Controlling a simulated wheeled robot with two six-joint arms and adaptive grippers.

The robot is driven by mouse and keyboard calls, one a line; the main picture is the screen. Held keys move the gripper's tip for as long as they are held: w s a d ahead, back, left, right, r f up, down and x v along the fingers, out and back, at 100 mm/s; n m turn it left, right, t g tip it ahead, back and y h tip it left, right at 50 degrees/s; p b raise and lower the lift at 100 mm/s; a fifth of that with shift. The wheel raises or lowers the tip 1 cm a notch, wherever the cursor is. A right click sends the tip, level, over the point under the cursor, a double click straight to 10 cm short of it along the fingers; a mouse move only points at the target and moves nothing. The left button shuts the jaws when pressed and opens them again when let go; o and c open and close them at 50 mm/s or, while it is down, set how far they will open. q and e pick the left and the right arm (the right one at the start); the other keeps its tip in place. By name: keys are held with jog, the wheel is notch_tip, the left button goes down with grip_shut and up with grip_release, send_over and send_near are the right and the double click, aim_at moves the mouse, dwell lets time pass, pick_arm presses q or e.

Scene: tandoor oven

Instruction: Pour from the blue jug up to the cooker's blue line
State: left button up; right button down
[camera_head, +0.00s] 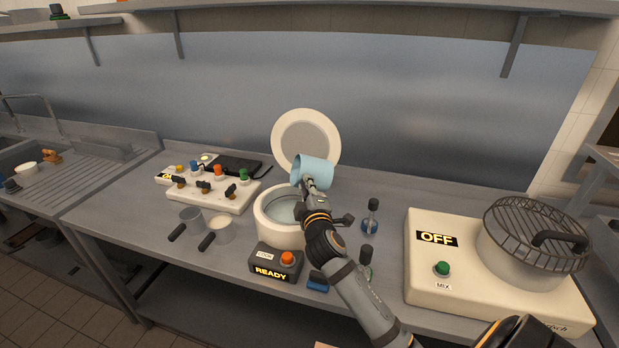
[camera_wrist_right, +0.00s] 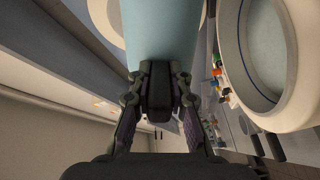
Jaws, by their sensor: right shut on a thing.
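The light blue jug (camera_head: 316,169) is in my right gripper (camera_head: 312,188), tilted, just above the back right of the cooker. It also fills the top middle of the right wrist view (camera_wrist_right: 162,35), where the fingers (camera_wrist_right: 160,75) are shut on it. The round white cooker (camera_head: 266,232) stands open, its round lid (camera_head: 306,136) raised behind it. In the right wrist view the cooker (camera_wrist_right: 300,62) shows a thin blue line (camera_wrist_right: 243,52) around its inner wall and a pale blue-grey surface inside. I cannot make out a stream. My left gripper is out of view.
A control box (camera_head: 275,264) reading READY, with an orange button, stands before the cooker. Two small pans (camera_head: 218,229) lie to its left, near a white panel (camera_head: 207,196) with coloured knobs. Small bottles (camera_head: 371,218) stand to the right, then a white mixer base (camera_head: 425,280) reading OFF.

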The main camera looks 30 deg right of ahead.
jog(key=shift+w+a+f+n+p, duration=0.1)
jog(key=shift+a+f+n+p, duration=0.25)
jog(key=shift+n, duration=0.35)
jog(key=shift+w+a+f+n+p, duration=0.1)
jog(key=shift+f+n, duration=0.35)
jog(key=shift+n, duration=0.25)
dwell(1.4)
